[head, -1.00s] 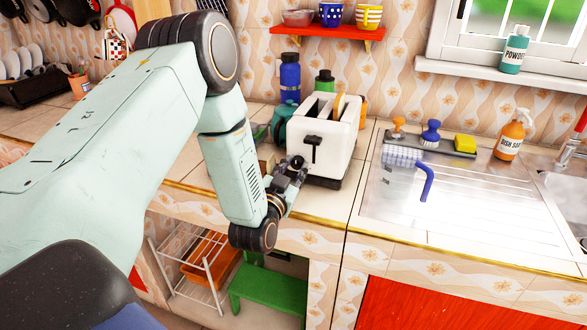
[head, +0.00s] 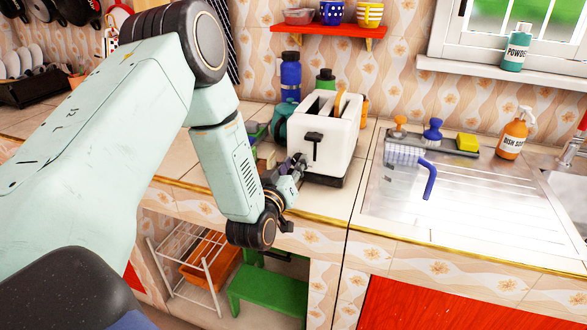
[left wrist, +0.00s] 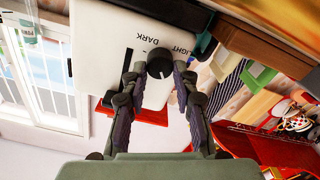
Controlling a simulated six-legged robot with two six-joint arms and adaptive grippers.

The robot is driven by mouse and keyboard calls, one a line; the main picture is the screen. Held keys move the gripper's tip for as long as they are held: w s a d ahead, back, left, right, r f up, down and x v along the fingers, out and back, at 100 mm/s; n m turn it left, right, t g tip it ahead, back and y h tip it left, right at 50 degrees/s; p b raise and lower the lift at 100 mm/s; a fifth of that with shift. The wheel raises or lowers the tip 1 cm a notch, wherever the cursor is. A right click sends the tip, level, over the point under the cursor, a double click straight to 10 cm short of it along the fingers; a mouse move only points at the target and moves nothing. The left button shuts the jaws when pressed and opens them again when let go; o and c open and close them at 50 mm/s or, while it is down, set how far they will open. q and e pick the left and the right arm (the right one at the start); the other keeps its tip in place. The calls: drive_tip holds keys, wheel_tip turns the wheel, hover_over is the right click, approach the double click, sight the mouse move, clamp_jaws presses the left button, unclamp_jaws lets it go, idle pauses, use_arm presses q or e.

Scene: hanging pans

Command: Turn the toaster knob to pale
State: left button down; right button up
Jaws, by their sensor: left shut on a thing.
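The white toaster (head: 338,128) stands on the counter with a dark lever on its front and bread showing in a slot. Its front also shows in the left wrist view (left wrist: 110,45), rotated, with the printed words LIGHT and DARK. Between my fingertips there is the round black knob (left wrist: 160,62), next to those words. My left gripper (head: 297,166) is at the lower left of the toaster's front; in the left wrist view its two fingers (left wrist: 160,74) are closed on the knob. The knob is hidden in the head view. My right gripper is not in view.
A blue bottle (head: 290,77) and a green bottle (head: 325,82) stand behind the toaster. The metal sink drainer (head: 460,195) lies to the right with a blue-handled brush (head: 428,180). A green stool (head: 268,290) is below the counter. Counter tiles right of the toaster are bare.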

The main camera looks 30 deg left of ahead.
use_arm(q)
drive_tip(key=shift+f+n+b, duration=0.2)
drive_tip(key=shift+n+b, duration=0.25)
drive_tip(key=shift+n, duration=1.05)
drive_tip(key=c, duration=1)
unclamp_jaws()
drive_tip(key=shift+r, duration=0.1)
drive_tip(key=v, duration=1.2)
drive_tip(key=shift+s+a, duration=0.1)
